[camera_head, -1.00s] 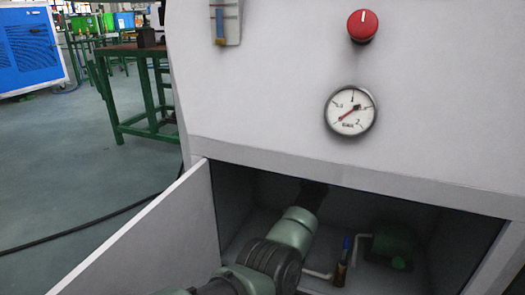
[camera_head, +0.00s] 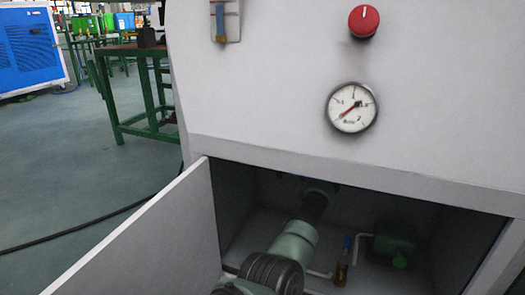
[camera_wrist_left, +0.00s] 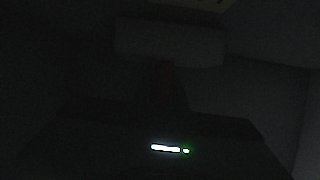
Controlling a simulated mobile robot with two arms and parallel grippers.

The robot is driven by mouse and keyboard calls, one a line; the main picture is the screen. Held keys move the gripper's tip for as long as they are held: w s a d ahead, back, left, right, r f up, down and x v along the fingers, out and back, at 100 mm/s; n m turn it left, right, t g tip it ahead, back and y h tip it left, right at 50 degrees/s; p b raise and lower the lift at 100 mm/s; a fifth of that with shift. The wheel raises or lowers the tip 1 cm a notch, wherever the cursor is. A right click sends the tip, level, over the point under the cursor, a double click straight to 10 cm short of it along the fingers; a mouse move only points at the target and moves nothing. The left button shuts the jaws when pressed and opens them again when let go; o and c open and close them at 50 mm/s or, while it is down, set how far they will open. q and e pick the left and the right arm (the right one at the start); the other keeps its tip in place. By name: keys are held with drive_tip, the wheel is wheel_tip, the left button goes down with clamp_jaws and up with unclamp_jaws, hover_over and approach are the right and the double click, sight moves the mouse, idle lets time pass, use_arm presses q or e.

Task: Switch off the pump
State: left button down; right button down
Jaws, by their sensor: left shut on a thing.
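The green pump (camera_head: 393,243) sits on the cabinet floor at the right, with a light pipe beside it. A red knob (camera_head: 364,21) with a white mark pointing up is on the front panel. My left arm reaches into the open cabinet, left of the pump. Its gripper (camera_head: 319,188) is at the dark back, apart from the pump and knob. In the left wrist view, it is a dim shape with a white and green light below. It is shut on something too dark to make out. My right gripper is not in view.
A pressure gauge (camera_head: 352,108) is below the knob. A small blue-topped brass fitting (camera_head: 343,262) stands between my arm and the pump. The open cabinet door (camera_head: 150,240) is left of my arm.

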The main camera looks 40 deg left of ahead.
use_arm(q)
drive_tip(key=shift+w+f+n+y+b, duration=0.1)
drive_tip(key=shift+f+n+y+b, duration=0.2)
drive_tip(key=shift+n+b, duration=0.65)
drive_tip(key=shift+s+f+n+y+b, duration=0.1)
drive_tip(key=shift+f+n+y+b, duration=0.2)
drive_tip(key=shift+n+b, duration=0.65)
drive_tip(key=shift+w+f+n+y+b, duration=0.1)
drive_tip(key=shift+f+n+y+b, duration=0.2)
drive_tip(key=shift+n+b, duration=0.65)
drive_tip(key=shift+m, duration=0.25)
drive_tip(key=c, duration=1.7)
unclamp_jaws()
drive_tip(key=shift+r, duration=0.1)
drive_tip(key=d+p, duration=0.1)
drive_tip(key=d, duration=0.1)
drive_tip(key=d+p, duration=0.1)
drive_tip(key=d, duration=0.2)
drive_tip(key=s+d+f+p, duration=0.1)
drive_tip(key=d+p, duration=0.1)
drive_tip(key=shift+d+f, duration=0.1)
drive_tip(key=shift+d, duration=0.3)
